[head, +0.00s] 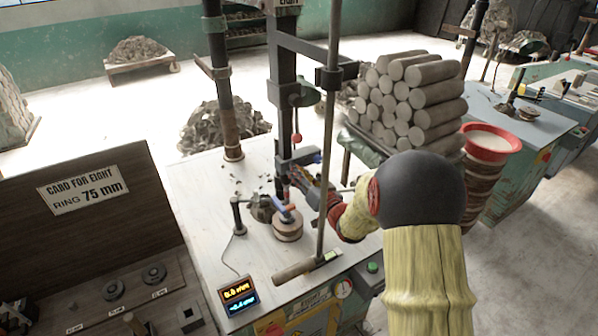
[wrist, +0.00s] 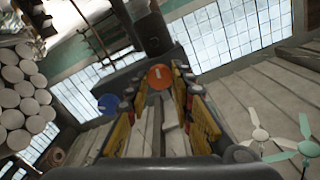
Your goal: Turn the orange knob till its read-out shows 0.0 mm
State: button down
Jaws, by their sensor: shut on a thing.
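The orange knob (wrist: 160,77) shows in the wrist view as a round disc with a pale mark on its face. It sits between the two fingertips of my gripper (wrist: 160,90), which is shut on it. In the head view my gripper (head: 307,180) reaches the press column from the right, and its fingers hide the orange knob. The read-out (head: 238,294) stands at the bench's front left, with an orange line above a blue line. The orange line looks like 0.0 mm, but its small tilted digits are hard to read. The blue line seems to start with a minus sign.
A blue knob (wrist: 107,102) is left of my fingers in the wrist view. A round puck (head: 288,226) lies on the bench below my gripper. An upright grey rod (head: 328,160) stands close to my gripper. A card board (head: 85,190) is at left.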

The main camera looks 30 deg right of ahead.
jog(key=shift+m, duration=0.5)
jog(key=c, duration=1.5)
grip_release()
jog(key=shift+c, duration=0.2)
jog(key=s, duration=1.2)
jog(key=shift+d, duration=0.25)
jog(key=shift+f, duration=0.1)
